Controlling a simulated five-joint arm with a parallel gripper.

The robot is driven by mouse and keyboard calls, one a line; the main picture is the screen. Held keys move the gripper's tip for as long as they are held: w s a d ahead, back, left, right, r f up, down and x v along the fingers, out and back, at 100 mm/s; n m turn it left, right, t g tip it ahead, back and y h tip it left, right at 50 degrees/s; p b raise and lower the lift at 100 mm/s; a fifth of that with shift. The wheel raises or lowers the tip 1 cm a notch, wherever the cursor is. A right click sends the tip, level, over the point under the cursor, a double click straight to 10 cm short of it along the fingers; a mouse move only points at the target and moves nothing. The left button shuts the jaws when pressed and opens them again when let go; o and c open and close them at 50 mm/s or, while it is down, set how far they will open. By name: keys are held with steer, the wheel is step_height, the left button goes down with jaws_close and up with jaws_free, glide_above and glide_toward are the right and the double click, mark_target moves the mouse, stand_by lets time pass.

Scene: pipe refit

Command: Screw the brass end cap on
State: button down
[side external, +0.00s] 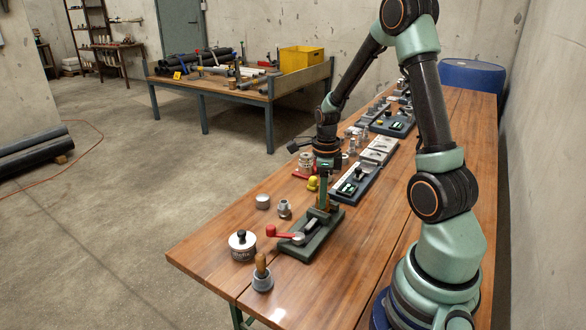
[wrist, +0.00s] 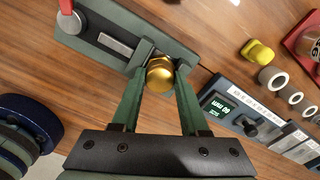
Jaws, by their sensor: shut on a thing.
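The brass end cap (wrist: 160,76) is between the fingertips of my gripper (wrist: 161,86) in the wrist view. My gripper is shut on it. The cap sits at the end of a dark green vise-like fixture (wrist: 115,28) with a red-handled crank (wrist: 68,18). Whatever is under the cap is hidden, so I cannot tell whether it is seated on a thread. In the side view my gripper (side external: 325,205) points down at the far end of the same fixture (side external: 303,248), and the cap is too small there to make out clearly.
A yellow fitting (wrist: 257,52) and a panel with a green display (wrist: 222,106) lie close to my gripper.

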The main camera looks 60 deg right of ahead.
steer(key=shift+s+f, duration=0.1)
steer(key=m, duration=0.6)
steer(key=shift+a, duration=0.1)
steer(key=c, duration=0.6)
jaws_free()
steer(key=n, duration=0.4)
steer(key=shift+n, duration=1)
